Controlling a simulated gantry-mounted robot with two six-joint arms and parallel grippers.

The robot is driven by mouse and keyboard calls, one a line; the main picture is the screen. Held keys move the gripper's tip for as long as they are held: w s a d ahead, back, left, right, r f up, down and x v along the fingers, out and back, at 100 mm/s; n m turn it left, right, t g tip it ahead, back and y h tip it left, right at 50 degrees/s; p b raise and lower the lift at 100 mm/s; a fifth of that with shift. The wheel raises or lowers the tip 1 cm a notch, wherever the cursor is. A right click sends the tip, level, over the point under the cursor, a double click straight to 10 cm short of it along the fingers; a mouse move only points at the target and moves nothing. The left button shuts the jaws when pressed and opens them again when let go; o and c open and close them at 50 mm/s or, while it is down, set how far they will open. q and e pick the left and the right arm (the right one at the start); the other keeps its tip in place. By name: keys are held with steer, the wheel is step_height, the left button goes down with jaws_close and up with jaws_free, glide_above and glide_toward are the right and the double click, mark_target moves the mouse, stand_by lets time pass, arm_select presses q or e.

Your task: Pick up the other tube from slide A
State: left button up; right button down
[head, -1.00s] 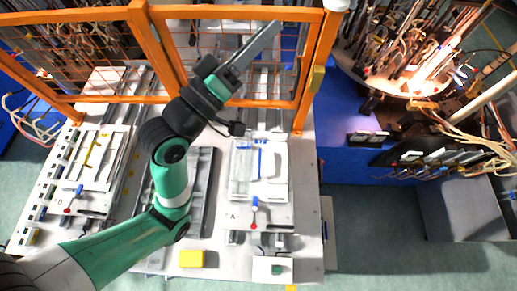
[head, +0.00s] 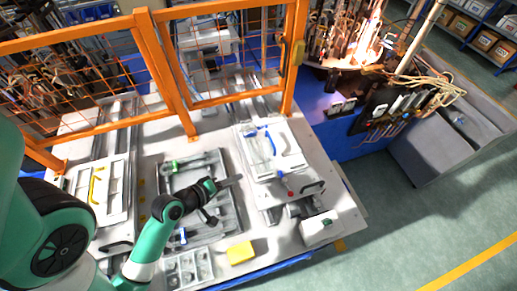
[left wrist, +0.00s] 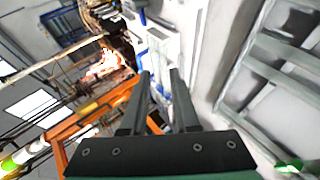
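Slide A (head: 270,150) is a white plate on the right of the table. It carries a blue clamp piece (head: 271,141) and clear or pale parts; I cannot make out a separate tube on it. My left gripper (head: 235,181) is left of slide A's front part and points right towards it. In the left wrist view its two dark fingers (left wrist: 160,75) are apart with nothing held between them. Beyond the fingertips, that view shows the white slide with blue parts (left wrist: 158,48), partly hidden by the fingers. My right gripper is not in view.
A grey tray (head: 222,222) with green and blue items lies below my left arm. A yellow block (head: 240,253) is at the front edge. Another white slide (head: 97,190) is at the left. An orange mesh fence (head: 165,75) stands behind. Glowing machinery (head: 362,45) is beyond.

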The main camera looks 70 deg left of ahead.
arm_select(q)
glide_toward(255, 167)
steer(key=w+f, duration=0.1)
steer(key=w, duration=0.1)
steer(key=x, duration=0.5)
steer(key=shift+w+a+f, duration=0.15)
steer(key=shift+a, duration=0.35)
steer(key=shift+f, duration=0.1)
jaws_close()
